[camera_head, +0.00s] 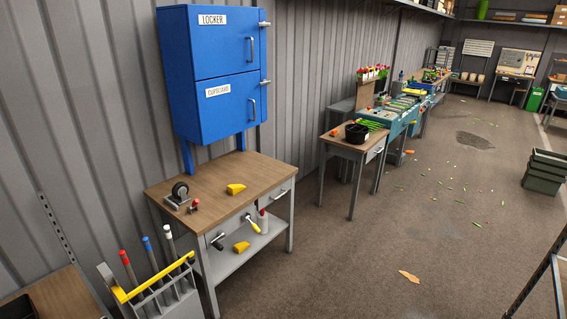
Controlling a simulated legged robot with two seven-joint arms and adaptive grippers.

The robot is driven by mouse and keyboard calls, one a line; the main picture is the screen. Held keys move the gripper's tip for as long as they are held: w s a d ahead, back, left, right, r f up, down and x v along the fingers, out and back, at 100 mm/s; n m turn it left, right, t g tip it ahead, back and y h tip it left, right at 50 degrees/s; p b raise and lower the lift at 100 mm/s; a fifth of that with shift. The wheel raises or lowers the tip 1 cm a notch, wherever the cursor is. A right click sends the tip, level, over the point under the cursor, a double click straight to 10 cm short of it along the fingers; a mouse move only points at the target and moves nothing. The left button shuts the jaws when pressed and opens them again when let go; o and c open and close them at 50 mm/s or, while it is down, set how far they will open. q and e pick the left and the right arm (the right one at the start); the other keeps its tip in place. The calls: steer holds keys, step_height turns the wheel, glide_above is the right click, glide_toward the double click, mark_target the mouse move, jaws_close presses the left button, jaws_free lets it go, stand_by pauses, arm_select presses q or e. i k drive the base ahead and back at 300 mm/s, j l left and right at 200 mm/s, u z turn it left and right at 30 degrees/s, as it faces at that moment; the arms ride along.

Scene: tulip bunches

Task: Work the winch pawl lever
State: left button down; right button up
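A small device with a black wheel on a grey base (179,193) sits at the left of the wooden-topped bench (247,172). It looks like it could be the winch. A small part with a red knob (195,205) stands just beside it; I cannot tell whether this is the pawl lever or whether the two are joined. On the bench's front are a dark-handled lever (217,240) and a yellow-handled lever (251,223); what they belong to is unclear. Neither of my grippers is in view.
A blue locker and cupboard (221,71) stands behind the bench. Yellow wedges (236,188) lie on its top and lower shelf. A grey rack with coloured-capped poles (155,290) stands in front at left. The floor (350,265) to the right is mostly open, with a stack of green crates (546,170).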

mark_target(257, 229)
steer(key=i+l+z, duration=0.1)
steer(key=i+z, duration=0.2)
steer(key=i, duration=1.3)
